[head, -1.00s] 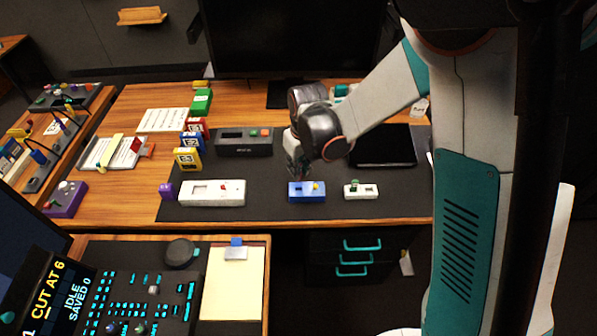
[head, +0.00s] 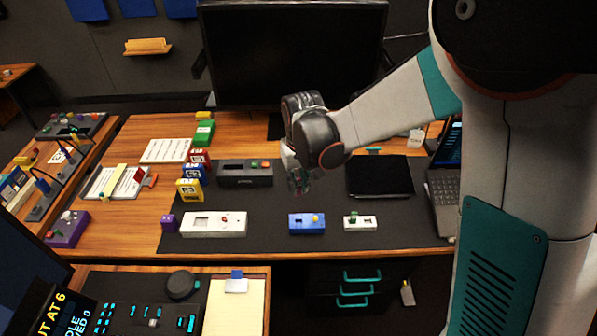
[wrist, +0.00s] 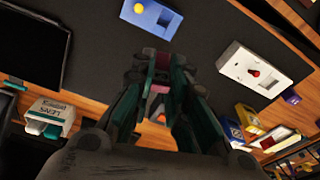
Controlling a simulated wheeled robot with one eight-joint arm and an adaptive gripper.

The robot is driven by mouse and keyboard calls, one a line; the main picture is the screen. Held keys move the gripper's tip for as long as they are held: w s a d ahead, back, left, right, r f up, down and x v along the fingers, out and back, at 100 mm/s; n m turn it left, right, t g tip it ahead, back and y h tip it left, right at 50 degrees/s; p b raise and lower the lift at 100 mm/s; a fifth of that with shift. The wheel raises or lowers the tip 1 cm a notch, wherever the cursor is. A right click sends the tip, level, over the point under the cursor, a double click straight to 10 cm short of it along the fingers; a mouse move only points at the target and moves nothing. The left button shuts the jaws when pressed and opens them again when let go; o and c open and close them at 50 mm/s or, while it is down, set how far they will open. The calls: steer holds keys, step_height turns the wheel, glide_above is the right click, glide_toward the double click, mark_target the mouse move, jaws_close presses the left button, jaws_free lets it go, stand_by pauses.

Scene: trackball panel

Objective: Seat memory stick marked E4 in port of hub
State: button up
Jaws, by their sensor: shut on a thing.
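My gripper (head: 297,183) is shut on a small reddish thing (wrist: 162,62), which shows between the fingers in the wrist view. It looks like the memory stick, but the fingers hide most of it and I cannot read E4. The blue box also shows at the top of the wrist view (wrist: 150,18). I cannot tell from any marking which box is the hub.
A long white box (head: 232,227) with a red knob stands left of the blue box, a small white box (head: 360,223) right of it. A dark box (head: 244,174), a black tablet (head: 380,176) and a laptop (head: 443,190) stand around. Coloured blocks (head: 189,189) stand at the left.

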mark_target(299, 192)
step_height(299, 192, down, 5)
steer(key=m, duration=0.1)
steer(key=m+b, duration=0.1)
steer(key=shift+s+f+m, duration=0.1)
steer(key=shift+f+m, duration=0.1)
steer(key=shift+m, duration=0.1)
steer(key=shift+f, duration=0.15)
steer(key=shift+f+b, duration=2.45)
steer(key=shift+f, duration=0.3)
steer(key=shift+f+b, duration=1.35)
steer(key=shift+f, duration=0.05)
steer(key=o, duration=0.8)
steer(key=shift+o, duration=0.2)
steer(key=shift+r, duration=0.2)
step_height(299, 192, up, 12)
steer(key=s, duration=0.1)
steer(key=shift+s+f, duration=0.2)
steer(key=shift+s, duration=0.2)
